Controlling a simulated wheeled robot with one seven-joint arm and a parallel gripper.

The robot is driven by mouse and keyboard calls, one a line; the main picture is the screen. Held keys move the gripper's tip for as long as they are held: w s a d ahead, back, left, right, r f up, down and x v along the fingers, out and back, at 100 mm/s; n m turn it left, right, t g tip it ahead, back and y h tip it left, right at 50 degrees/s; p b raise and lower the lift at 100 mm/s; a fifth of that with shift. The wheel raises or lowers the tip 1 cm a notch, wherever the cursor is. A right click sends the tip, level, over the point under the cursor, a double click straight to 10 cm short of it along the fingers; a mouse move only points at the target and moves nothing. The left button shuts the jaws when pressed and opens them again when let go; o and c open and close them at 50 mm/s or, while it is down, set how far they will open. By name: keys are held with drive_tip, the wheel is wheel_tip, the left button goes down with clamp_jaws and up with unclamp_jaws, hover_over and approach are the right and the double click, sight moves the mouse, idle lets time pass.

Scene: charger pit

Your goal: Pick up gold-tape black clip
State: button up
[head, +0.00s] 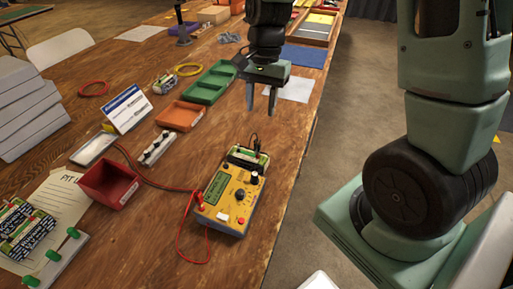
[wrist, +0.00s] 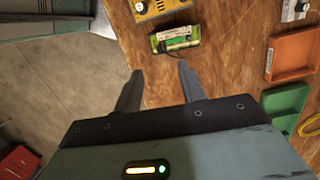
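My gripper (head: 261,109) is open and empty, pointing down above the wooden table, behind the yellow meter. Black pieces sit at the lead ends there, too small to tell if one is a clip with gold tape.
The yellow meter (head: 227,202) with red leads stands near the right table edge. A red bin (head: 108,184), an orange tray (head: 179,116) and a green tray (head: 210,84) lie to the left. A white sheet (head: 291,89) lies behind my gripper.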

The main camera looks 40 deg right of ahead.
sight(258, 140)
drive_tip(key=f, duration=0.4)
drive_tip(key=a+f, duration=0.1)
drive_tip(key=f, duration=0.2)
drive_tip(key=shift+s, duration=0.3)
drive_tip(key=f, duration=0.5)
drive_tip(key=shift+a+f, duration=0.25)
drive_tip(key=shift+f, duration=0.1)
drive_tip(key=c, duration=0.9)
